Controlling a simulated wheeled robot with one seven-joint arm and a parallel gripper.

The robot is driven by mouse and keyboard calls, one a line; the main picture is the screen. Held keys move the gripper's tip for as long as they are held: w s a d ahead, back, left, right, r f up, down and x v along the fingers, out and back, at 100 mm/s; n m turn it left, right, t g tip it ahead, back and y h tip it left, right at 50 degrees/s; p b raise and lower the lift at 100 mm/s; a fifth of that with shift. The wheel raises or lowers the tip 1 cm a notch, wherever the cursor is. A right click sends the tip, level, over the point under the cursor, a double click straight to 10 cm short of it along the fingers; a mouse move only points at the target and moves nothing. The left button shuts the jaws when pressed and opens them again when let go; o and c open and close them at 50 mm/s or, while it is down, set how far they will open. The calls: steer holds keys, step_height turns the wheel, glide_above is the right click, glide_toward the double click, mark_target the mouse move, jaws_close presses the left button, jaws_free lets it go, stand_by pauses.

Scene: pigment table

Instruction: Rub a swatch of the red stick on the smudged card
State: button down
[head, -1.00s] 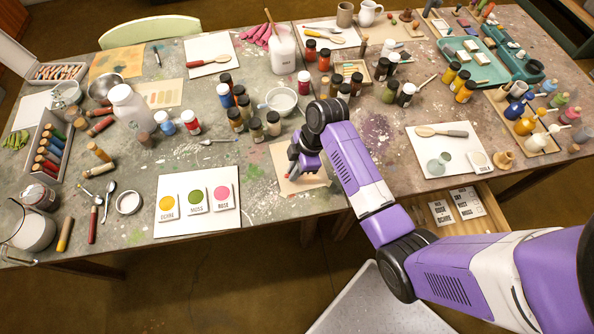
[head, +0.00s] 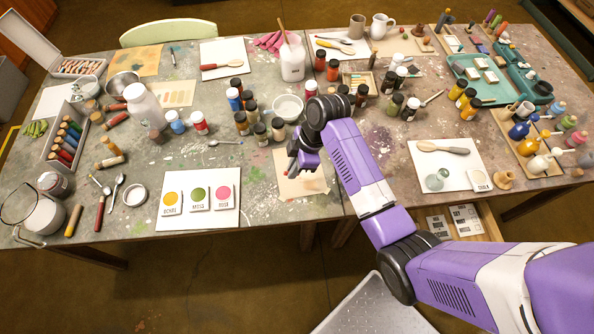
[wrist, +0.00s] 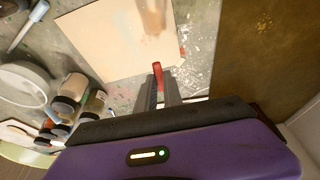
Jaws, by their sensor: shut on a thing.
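The tan card (head: 312,184) lies flat on the table near its front edge, left of my forearm. In the wrist view the card (wrist: 105,35) fills the upper middle, with a brownish smudge (wrist: 153,16) at its top right and a faint pinkish trace near its right side. My gripper (head: 292,165) is at the card's left side in the head view, pointing down. In the wrist view its fingers (wrist: 160,88) are shut on the red stick (wrist: 158,71), whose end sticks out past them. Whether the stick touches the card I cannot tell.
A white board with ochre, moss and rose swatch cards (head: 198,198) lies to the left. Several jars (head: 260,130) and a white bowl (head: 288,107) stand behind the card. A drawer (head: 487,215) is open at the front right. Bare table (head: 255,190) shows left of the card.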

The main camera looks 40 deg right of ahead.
steer(key=shift+r, duration=0.8)
